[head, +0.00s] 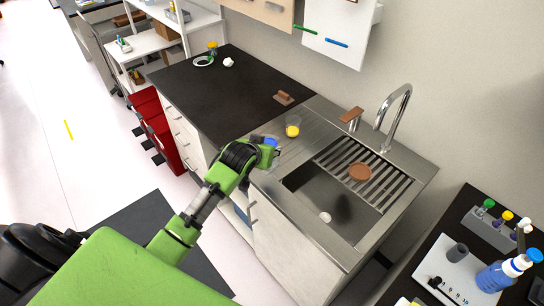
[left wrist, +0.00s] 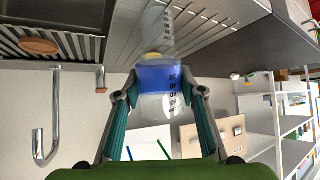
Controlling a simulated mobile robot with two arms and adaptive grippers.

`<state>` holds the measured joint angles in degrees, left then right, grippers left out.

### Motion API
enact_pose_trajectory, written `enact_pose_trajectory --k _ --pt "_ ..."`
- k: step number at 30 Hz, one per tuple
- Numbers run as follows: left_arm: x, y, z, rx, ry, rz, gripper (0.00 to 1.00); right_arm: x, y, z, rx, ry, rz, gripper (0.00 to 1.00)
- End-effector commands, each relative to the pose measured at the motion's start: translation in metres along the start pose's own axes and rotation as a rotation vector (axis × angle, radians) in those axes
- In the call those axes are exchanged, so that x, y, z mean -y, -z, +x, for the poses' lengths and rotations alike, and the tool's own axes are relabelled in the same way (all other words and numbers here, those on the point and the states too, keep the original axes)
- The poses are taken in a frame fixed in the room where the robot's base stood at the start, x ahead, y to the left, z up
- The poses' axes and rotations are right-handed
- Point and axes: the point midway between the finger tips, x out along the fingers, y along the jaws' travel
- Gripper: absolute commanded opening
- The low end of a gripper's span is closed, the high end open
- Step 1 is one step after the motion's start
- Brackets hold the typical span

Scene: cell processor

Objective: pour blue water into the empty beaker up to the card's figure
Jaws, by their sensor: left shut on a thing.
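My left gripper (left wrist: 160,108) is shut on a clear graduated beaker with blue water (left wrist: 160,80). The wrist picture is upside down; the water fills the beaker's lower part. In the head view the left gripper (head: 270,150) is over the counter's front edge at the left of the sink, with the blue (head: 271,142) partly hidden. A yellow patch shows behind the held beaker in the wrist view. My right gripper is out of view.
The sink (head: 325,198) has a slatted rack with a brown disc (head: 360,172) and a tall tap (head: 402,95). A black counter (head: 225,95) has a brown block (head: 284,98). At right, a dark table holds a blue bottle (head: 495,277) and a white device (head: 455,270).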

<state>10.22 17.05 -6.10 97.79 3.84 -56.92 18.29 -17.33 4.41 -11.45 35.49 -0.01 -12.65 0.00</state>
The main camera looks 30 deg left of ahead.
Motion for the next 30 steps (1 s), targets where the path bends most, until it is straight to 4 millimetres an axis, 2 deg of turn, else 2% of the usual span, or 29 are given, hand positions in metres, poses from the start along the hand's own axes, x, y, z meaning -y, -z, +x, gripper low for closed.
enact_pose_trajectory --k 9,22,30 --pt "0.000 0.003 -0.004 0.094 -0.001 -0.001 0.00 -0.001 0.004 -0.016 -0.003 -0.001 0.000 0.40" --pt "0.000 0.000 -0.003 0.122 0.000 0.000 0.00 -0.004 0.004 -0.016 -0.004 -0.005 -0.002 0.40" --pt "0.000 -0.008 0.004 0.276 0.000 -0.002 0.00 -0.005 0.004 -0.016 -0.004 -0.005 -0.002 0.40"
